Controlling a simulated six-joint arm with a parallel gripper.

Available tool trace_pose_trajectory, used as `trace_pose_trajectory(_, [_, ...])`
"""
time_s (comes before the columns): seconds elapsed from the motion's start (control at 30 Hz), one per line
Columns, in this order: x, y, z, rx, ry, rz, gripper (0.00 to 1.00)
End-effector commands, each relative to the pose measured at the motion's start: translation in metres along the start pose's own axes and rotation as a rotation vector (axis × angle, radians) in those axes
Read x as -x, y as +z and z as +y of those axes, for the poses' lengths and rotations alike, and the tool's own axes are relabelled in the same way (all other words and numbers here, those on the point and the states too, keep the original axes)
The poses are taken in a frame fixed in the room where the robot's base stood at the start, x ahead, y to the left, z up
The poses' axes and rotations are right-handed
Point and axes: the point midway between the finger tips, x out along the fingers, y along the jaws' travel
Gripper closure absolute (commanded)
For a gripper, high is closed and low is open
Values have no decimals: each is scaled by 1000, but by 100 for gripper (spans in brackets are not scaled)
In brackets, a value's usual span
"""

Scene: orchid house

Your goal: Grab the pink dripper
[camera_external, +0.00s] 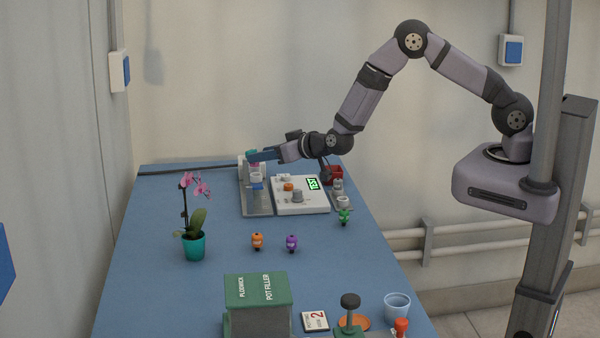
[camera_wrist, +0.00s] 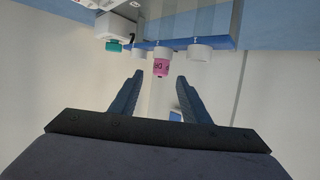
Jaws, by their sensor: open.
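The pink dripper (camera_wrist: 161,67) shows in the wrist view, with dark marks on its side and a pale collar where it joins the rack. It lies just beyond the fingertips, roughly centred between them. My gripper (camera_wrist: 159,79) is open and empty, its two dark blue fingers pointing at the dripper without visibly touching it. In the external view my gripper (camera_external: 262,155) is at the grey rack (camera_external: 257,205) at the back of the blue table.
A white cap (camera_wrist: 200,52) is right of the dripper and a teal piece (camera_wrist: 113,45) is left. The white test unit (camera_external: 307,207) stands beside the rack. An orchid (camera_external: 194,247), an orange dripper (camera_external: 257,242) and a purple dripper (camera_external: 292,243) stand farther forward.

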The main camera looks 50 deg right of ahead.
Motion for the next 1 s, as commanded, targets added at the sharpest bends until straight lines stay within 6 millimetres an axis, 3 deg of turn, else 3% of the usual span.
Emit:
trace_pose_trajectory(0.4, [-38,5,0,0,1,-1,57])
trace_pose_trajectory(0.77, [-43,6,0,0,1,-1,57])
trace_pose_trajectory(0.8, [-43,6,0,0,1,-1,60])
trace_pose_trajectory(0.97, [-43,5,0,0,1,-1,98])
trace_pose_trajectory(1.0, [-43,5,0,0,1,-1,100])
